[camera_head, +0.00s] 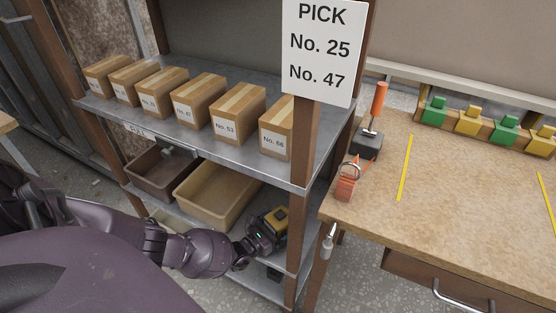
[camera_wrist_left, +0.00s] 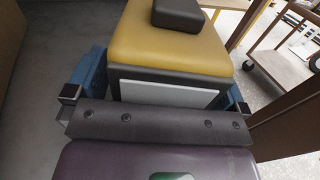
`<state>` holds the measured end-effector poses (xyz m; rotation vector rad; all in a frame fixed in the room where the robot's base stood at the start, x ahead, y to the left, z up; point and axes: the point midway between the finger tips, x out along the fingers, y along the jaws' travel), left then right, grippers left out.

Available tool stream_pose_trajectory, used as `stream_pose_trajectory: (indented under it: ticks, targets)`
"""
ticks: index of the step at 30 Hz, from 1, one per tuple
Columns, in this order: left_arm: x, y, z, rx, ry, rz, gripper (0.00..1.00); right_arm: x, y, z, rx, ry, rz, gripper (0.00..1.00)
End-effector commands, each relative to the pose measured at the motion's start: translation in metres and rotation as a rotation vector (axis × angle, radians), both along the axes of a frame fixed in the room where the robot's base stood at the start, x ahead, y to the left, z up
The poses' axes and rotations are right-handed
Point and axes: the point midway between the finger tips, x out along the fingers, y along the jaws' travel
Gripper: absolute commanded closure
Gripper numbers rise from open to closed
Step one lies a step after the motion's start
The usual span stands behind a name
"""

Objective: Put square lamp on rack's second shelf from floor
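The square lamp (camera_head: 276,220), yellow and dark grey, is at the right end of the rack's middle shelf level, beside the tan bin. It also shows in the left wrist view (camera_wrist_left: 172,45), with a yellow top, a dark block on it and a pale front panel. My left gripper (camera_head: 264,236) reaches in from the left. In the wrist view its blue fingers (camera_wrist_left: 165,88) are against both sides of the lamp, shut on it. The rack (camera_head: 312,172) has a middle shelf (camera_head: 178,212) and a lower shelf (camera_head: 262,284). Whether the lamp touches the shelf is unclear. My right gripper is out of view.
A tan bin (camera_head: 214,197) and a brown bin (camera_head: 155,177) fill the shelf left of the lamp. Several cardboard boxes (camera_head: 236,115) stand on the top shelf. A wooden rack post is close on the right. A workbench (camera_head: 455,210) stands beyond it.

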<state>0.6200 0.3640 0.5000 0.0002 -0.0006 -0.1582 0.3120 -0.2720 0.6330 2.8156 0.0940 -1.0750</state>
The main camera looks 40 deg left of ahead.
Motion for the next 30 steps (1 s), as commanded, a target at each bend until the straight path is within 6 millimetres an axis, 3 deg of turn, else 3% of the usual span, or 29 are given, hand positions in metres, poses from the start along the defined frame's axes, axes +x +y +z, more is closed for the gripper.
stream_pose_trajectory:
  ticks: [8, 24, 30]
  targets:
    - [0.001, 0.0, 0.008, 0.0, -0.004, 0.001, 0.0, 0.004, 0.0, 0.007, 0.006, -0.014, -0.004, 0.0]
    - [-0.094, 0.015, 0.004, 0.001, 0.0, 0.0, 0.0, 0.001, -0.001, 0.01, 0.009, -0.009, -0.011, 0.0]
    - [-0.114, 0.018, 0.003, 0.0, 0.0, 0.001, 0.0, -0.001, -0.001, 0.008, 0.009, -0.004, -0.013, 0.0]
